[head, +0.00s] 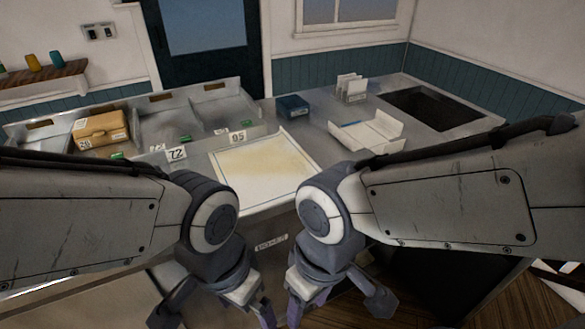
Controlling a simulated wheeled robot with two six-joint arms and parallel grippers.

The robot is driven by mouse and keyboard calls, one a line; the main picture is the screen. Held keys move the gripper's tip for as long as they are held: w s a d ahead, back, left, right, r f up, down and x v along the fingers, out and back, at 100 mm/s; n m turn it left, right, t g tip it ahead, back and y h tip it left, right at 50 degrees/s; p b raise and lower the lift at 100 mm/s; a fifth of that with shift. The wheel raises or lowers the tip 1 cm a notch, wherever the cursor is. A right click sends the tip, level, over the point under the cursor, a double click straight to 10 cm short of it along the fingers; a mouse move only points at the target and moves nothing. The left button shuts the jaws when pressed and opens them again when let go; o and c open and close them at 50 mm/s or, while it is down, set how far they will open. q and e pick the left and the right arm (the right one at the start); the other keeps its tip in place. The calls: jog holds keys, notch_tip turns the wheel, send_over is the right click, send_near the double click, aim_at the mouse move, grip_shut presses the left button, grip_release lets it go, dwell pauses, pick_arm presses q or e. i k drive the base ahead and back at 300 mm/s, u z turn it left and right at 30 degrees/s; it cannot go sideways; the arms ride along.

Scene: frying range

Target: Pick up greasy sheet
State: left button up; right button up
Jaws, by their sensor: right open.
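The greasy sheet (262,165) is a pale, yellow-stained rectangle lying flat on the metal counter, in the middle of the head view. Its right front corner is close to my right arm. My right gripper (305,300) hangs low at the bottom of the view, in front of the counter and apart from the sheet. It is open, and I see nothing in it. My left gripper (258,308) hangs beside it, also apart from the sheet. Its fingertips are cut off by the lower edge, so its opening is unclear.
Metal bins stand at the back left, one with a cardboard box (100,128). Number cards (176,153) stand along their front. A blue box (292,106), a white open tray (368,133), a rack of white cards (351,88) and a dark recess (430,108) lie to the right.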

aim_at(264, 173)
jog(key=z, duration=1.75)
jog(key=i, duration=1.45)
jog(key=u, duration=1.9)
